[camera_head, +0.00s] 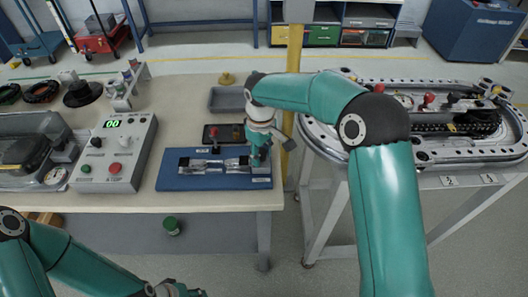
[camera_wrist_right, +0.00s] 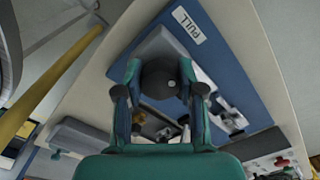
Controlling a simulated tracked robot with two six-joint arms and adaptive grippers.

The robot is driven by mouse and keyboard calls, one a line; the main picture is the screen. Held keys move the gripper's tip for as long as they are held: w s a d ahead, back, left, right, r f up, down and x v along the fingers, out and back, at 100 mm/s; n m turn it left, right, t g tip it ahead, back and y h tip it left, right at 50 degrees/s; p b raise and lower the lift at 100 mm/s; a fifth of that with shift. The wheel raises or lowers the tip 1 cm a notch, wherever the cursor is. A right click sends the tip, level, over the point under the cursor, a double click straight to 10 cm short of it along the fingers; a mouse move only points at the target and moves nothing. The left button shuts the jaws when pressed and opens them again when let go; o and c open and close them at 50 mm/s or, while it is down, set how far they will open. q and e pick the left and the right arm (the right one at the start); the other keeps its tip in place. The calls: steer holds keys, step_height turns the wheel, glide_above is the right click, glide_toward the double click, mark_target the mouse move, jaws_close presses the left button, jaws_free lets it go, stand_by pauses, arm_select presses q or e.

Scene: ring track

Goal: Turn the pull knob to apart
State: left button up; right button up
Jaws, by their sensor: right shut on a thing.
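The blue board (camera_head: 205,183) lies on the table, with a metal slide fixture (camera_head: 208,165) on it and a PULL label at its right end. In the right wrist view the dark round pull knob (camera_wrist_right: 160,80) sits between the two fingers of my right gripper (camera_wrist_right: 160,97), near the PULL label (camera_wrist_right: 188,25). My right gripper (camera_head: 257,158) is shut on it; in the head view the gripper mostly hides the knob. My left gripper (camera_head: 178,290) is cut off at the bottom edge of the head view, away from the board, and its fingers are unclear.
A grey control box (camera_head: 115,155) with a green display stands left of the board. A grey tray (camera_head: 227,99) and a dark flat case (camera_head: 222,133) lie behind it. A yellow post (camera_head: 294,55) and the ring track (camera_head: 430,155) are to the right.

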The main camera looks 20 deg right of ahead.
mark_target(261, 153)
steer(key=shift+s+f+n, duration=0.15)
steer(key=shift+s+n, duration=0.05)
steer(key=shift+n, duration=0.6)
steer(key=o, duration=1.1)
steer(key=shift+o, duration=0.2)
steer(key=shift+w, duration=0.1)
steer(key=shift+r, duration=0.2)
steer(key=shift+r, duration=0.25)
step_height(261, 153, up, 11)
